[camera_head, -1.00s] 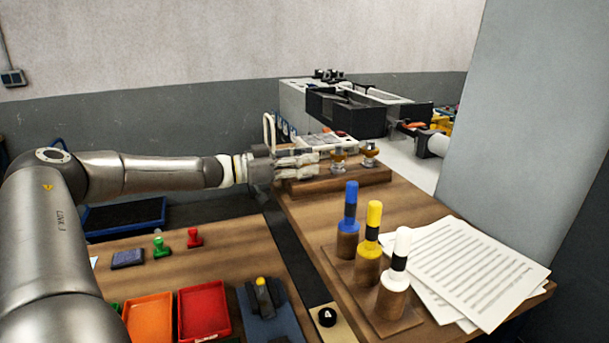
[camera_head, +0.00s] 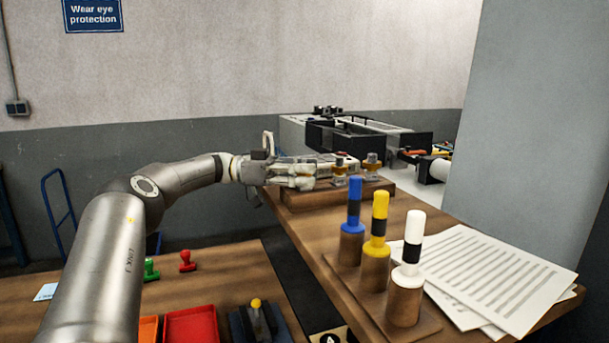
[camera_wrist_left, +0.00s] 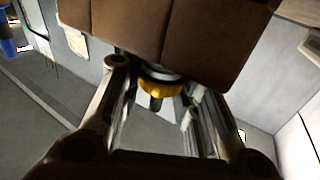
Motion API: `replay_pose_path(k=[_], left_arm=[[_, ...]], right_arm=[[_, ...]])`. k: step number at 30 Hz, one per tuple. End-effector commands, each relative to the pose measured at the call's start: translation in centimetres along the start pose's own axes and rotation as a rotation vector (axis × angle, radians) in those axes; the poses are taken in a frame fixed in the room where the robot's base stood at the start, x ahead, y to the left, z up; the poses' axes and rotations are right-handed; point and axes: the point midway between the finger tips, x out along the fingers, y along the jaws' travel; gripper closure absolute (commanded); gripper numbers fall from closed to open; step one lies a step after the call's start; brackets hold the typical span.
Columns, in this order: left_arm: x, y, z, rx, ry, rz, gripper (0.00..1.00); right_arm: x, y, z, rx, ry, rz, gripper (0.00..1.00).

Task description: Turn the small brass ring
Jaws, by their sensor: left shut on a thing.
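A brass-coloured ring (camera_wrist_left: 158,88) shows between my left gripper's fingers in the left wrist view, against a grey metal disc and a short dark stub. That view shows it upside down, at the wooden block (camera_wrist_left: 160,35). In the head view my left gripper (camera_head: 312,176) reaches in from the left over the left end of this wooden block (camera_head: 335,196). The gripper is shut on the ring; its fingers hide the ring in the head view. My right gripper is out of view.
A rack of blue, yellow and white-topped gauges (camera_head: 376,235) stands on the bench nearer the camera, beside loose papers (camera_head: 490,275). Red (camera_head: 187,258) and green (camera_head: 151,268) stamps and a red tray (camera_head: 190,326) are on the left table. A grey machine (camera_head: 360,135) stands behind.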

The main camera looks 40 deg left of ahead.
Motion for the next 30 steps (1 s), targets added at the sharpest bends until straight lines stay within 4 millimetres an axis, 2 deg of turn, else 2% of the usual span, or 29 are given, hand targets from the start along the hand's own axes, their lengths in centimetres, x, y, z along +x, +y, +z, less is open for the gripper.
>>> replay_pose_path(k=[20, 21, 26, 30], left_arm=[[0.03, 0.13, 0.01, 0.003, 0.002, 0.036, 0.94], [0.03, 0.13, 0.01, 0.003, 0.002, 0.036, 0.68], [0.04, 0.14, 0.05, 0.003, 0.001, 0.036, 0.47], [0.04, 0.14, 0.09, 0.002, 0.001, 0.036, 0.47]], right_arm=[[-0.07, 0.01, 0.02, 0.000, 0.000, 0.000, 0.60], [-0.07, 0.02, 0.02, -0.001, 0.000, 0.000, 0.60], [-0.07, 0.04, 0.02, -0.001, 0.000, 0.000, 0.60], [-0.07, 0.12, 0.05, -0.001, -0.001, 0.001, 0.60]])
